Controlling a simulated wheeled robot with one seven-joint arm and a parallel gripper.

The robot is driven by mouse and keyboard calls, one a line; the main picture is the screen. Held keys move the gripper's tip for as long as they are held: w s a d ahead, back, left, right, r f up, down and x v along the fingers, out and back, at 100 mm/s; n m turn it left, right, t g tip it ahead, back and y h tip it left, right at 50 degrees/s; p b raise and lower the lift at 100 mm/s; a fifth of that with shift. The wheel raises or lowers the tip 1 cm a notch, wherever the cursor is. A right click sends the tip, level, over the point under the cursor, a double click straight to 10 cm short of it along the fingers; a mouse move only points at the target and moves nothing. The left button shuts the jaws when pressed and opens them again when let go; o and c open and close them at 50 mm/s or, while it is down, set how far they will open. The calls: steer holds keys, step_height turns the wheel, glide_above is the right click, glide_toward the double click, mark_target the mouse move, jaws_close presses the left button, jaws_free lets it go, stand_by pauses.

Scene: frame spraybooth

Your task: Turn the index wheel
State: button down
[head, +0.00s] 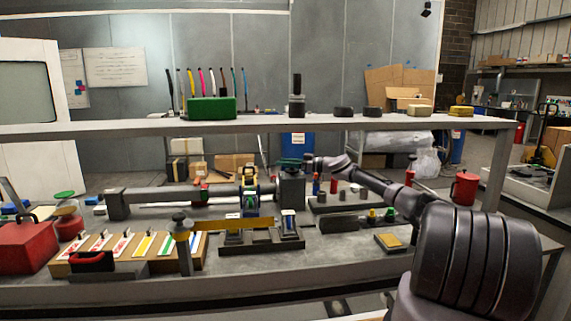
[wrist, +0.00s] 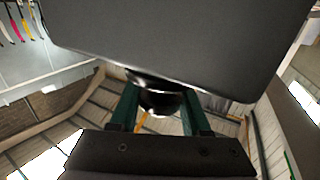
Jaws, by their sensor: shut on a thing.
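My gripper (head: 291,163) is at the dark upright block (head: 291,188) beside the right end of the long grey bar (head: 180,195) on the bench. In the wrist view, the green fingers of my gripper (wrist: 160,112) are shut on a shiny black round knob (wrist: 160,101) under a large dark block (wrist: 190,40). The knob's top is hidden by this block. I cannot tell whether the knob belongs to the index wheel. A blue and yellow ring-like part (head: 250,190) sits at the bar's right end, left of my gripper.
A raised shelf (head: 350,123) runs behind the bench, with a green box (head: 211,108). A yellow bar (head: 232,224) crosses the front. A red case (head: 25,245) stands left, a red can (head: 465,188) right. Small parts crowd the bench.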

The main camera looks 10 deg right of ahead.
steer(key=shift+r+n+g, duration=0.1)
steer(key=shift+n+g, duration=0.2)
steer(key=shift+g, duration=0.1)
steer(key=shift+c, duration=1.8)
jaws_free()
step_height(320, 180, up, 10)
steer(key=shift+s, duration=0.1)
